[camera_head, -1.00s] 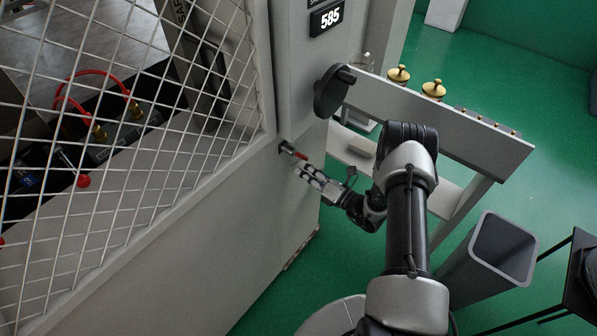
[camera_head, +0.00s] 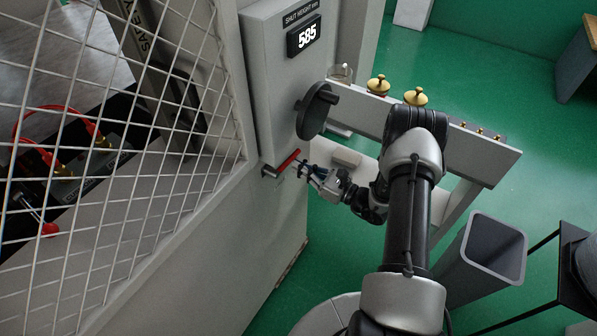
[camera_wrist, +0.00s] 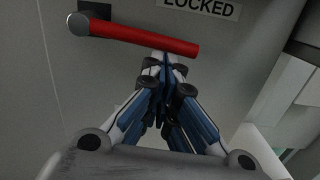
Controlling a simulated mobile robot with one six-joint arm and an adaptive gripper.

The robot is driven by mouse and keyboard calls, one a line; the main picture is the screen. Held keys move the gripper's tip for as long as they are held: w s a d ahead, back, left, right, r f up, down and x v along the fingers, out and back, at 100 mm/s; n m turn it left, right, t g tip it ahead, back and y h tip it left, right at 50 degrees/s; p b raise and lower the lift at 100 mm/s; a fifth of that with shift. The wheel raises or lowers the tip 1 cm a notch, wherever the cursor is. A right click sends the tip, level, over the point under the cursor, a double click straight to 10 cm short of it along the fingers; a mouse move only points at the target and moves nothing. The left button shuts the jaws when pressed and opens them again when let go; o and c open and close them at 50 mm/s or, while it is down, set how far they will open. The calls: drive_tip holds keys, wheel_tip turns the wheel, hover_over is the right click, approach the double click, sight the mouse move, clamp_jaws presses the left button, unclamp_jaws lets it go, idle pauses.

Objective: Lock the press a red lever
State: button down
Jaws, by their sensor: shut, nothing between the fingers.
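The red lever (camera_head: 289,160) sticks out from the press's side panel (camera_head: 277,218), below the black handwheel. In the wrist view the red lever (camera_wrist: 150,37) lies nearly level, its grey round end at the left. A "LOCKED" label (camera_wrist: 200,5) is on the panel just above it. My gripper (camera_head: 302,170) is at the lever's free end in the head view. In the wrist view my gripper (camera_wrist: 168,62) has its fingertips together just below the lever's right part, close to or touching it; I cannot tell which. Nothing is between the fingers.
The handwheel (camera_head: 316,110) sits above the lever. A grey shelf (camera_head: 455,150) with brass knobs (camera_head: 415,96) is behind my arm. A grey bin (camera_head: 482,250) stands at the right. Wire mesh (camera_head: 110,130) covers the press's left side. Green floor is open at the back.

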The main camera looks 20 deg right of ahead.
drive_tip(key=shift+w+d+r, duration=0.1)
drive_tip(key=shift+d+r, duration=0.05)
drive_tip(key=shift+r, duration=0.25)
idle(0.4)
drive_tip(key=s+d+f+b, duration=0.1)
drive_tip(key=s+d+f, duration=0.3)
drive_tip(key=s+d, duration=0.2)
drive_tip(key=s, duration=0.2)
drive_tip(key=shift+s+d+f, duration=0.15)
drive_tip(key=shift+s+f, duration=0.05)
drive_tip(key=shift+s, duration=0.2)
idle(0.3)
